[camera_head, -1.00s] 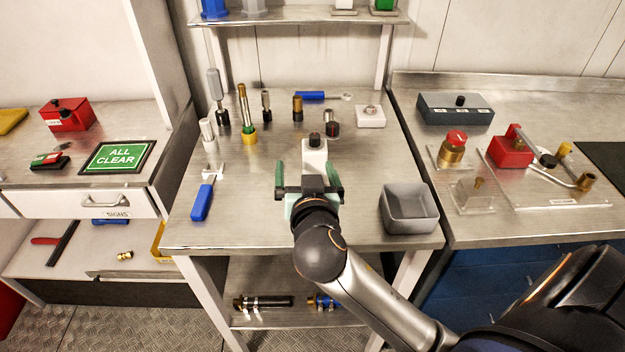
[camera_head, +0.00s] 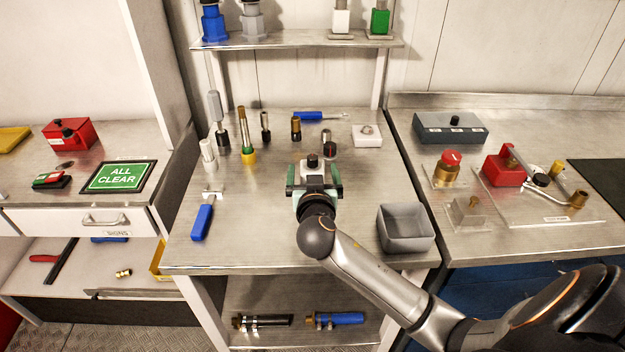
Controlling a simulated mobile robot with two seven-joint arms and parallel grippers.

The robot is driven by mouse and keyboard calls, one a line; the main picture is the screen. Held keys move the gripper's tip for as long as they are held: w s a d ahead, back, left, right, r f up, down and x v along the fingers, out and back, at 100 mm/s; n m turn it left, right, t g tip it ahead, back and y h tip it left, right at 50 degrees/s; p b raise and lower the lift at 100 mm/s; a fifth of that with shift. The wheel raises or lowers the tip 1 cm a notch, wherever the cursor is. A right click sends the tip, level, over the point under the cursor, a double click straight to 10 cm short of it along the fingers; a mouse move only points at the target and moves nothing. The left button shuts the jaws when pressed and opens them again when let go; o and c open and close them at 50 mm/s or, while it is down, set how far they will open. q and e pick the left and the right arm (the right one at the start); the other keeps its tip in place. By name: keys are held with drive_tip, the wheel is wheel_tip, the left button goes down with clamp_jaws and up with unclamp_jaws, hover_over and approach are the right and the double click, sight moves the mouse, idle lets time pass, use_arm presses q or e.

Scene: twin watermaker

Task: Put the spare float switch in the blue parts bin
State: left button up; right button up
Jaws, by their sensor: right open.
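My right gripper (camera_head: 313,176) reaches over the middle bench, its green-edged fingers apart and pointing to the far side. A pale piece with a black cap (camera_head: 312,161) shows between the fingers; I cannot tell whether it is a separate part or part of the gripper. Just beyond stands a small dark cylinder with a red band and metal top (camera_head: 328,148). I cannot tell which part is the spare float switch. No clearly blue bin shows on the bench; an open, empty grey bin (camera_head: 405,236) stands at its front right. My left gripper is out of view.
A blue-handled tool (camera_head: 203,220) lies at left, another (camera_head: 308,116) at the back. Bench room is clear left of the gripper.

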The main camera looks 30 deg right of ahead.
drive_tip(key=shift+x, duration=1.05)
clamp_jaws()
